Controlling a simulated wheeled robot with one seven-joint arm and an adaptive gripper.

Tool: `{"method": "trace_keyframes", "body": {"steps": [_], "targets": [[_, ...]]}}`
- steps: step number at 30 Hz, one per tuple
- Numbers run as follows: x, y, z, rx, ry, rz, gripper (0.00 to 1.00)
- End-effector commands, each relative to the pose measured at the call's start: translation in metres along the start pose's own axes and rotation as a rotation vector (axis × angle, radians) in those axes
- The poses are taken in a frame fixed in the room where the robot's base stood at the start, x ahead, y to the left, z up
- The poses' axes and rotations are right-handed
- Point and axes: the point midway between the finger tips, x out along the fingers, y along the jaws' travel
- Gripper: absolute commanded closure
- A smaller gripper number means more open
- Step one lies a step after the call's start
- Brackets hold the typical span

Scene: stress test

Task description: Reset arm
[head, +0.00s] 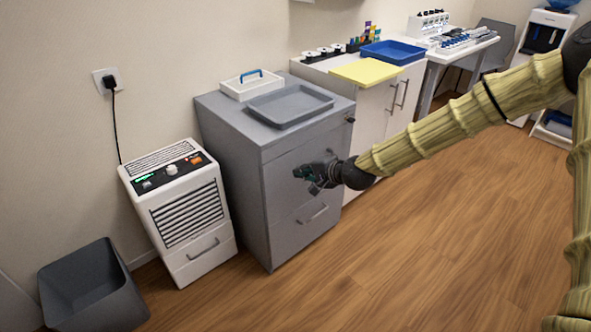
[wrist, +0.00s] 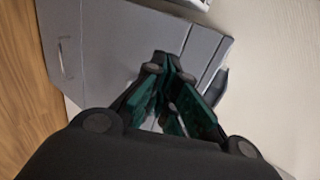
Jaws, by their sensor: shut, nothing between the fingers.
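My gripper (head: 304,173) is at the end of my outstretched bamboo-textured arm, in front of the grey drawer cabinet (head: 235,180) in the head view. Its fingers are together and hold nothing. In the wrist view my gripper (wrist: 160,62) shows its dark fingers with green inner faces closing to a point, and the grey cabinet (wrist: 100,65) lies behind them. I cannot tell whether the fingertips touch the cabinet front.
On the cabinet are a grey tray (head: 290,105) and a white box with a blue handle (head: 251,85). A white dehumidifier-like unit (head: 180,215) and a dark bin (head: 92,285) stand left. A white counter (head: 375,105) stands behind. The wooden floor (head: 400,260) is clear.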

Motion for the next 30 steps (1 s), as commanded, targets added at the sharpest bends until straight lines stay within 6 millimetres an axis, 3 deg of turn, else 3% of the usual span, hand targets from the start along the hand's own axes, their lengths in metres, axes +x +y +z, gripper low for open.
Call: {"method": "trace_keyframes", "body": {"steps": [3,10,14,17,23,30], "targets": [[-0.011,-0.001,0.000,0.000,0.000,-0.001,1.00],[-0.015,0.003,0.002,-0.003,-0.002,0.004,1.00],[-0.013,0.029,0.013,-0.028,-0.012,0.045,1.00],[-0.011,0.072,0.033,-0.069,-0.029,0.111,1.00],[-0.021,0.178,0.077,-0.189,-0.078,0.277,1.00],[-0.064,0.302,0.126,-0.352,-0.162,0.484,1.00]]}}
